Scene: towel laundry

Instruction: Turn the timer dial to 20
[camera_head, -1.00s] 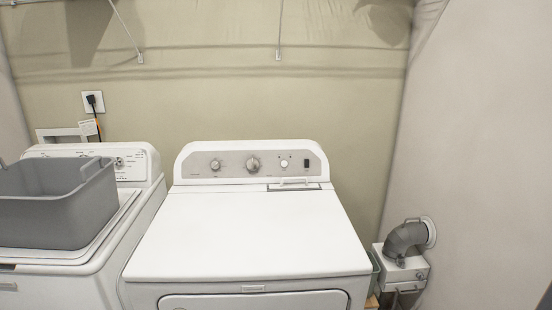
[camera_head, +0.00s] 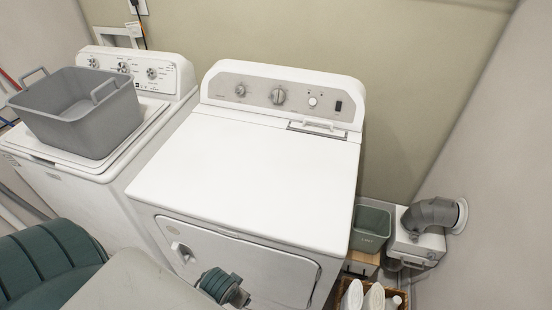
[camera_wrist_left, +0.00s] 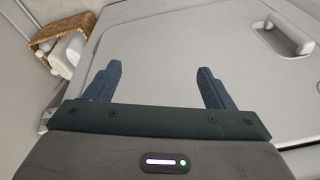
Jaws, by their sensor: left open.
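The dryer's control panel (camera_head: 290,97) runs along its back top edge. A large round dial (camera_head: 278,96), likely the timer dial, sits in the middle of the panel; its numbers and pointer are too small to read. A smaller knob (camera_head: 240,90) is left of it and a round white button (camera_head: 312,101) right of it. My left gripper (camera_wrist_left: 158,85) is open and empty, its two dark fingers apart in front of the dryer door (camera_wrist_left: 205,40). It is low and well away from the dial. My right gripper is not in view.
The dryer top (camera_head: 250,170) is clear. A grey tub (camera_head: 85,125) sits on the washer at left. A green bin (camera_head: 370,226), a vent pipe (camera_head: 432,214) and a wicker basket with bottles (camera_wrist_left: 58,26) stand right of the dryer. The door handle (camera_wrist_left: 288,36) protrudes.

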